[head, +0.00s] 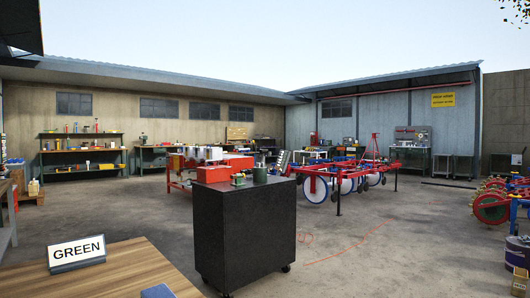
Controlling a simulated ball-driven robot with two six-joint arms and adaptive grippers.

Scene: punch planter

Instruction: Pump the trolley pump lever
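A black cabinet trolley (246,232) on casters stands in the middle foreground. On its top are a red block-shaped thing (213,174), a small green item (238,180) and a dark green cylinder (260,175). I cannot make out a pump lever among them; the parts are too small to tell. Neither of my grippers shows in the head view.
A wooden table (133,272) with a "GREEN" sign (76,252) and a blue thing (158,291) fills the lower left. A red wheeled planter frame (340,170) stands behind the trolley. A thin orange line lies on the floor at its right. Open concrete lies between table and benches.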

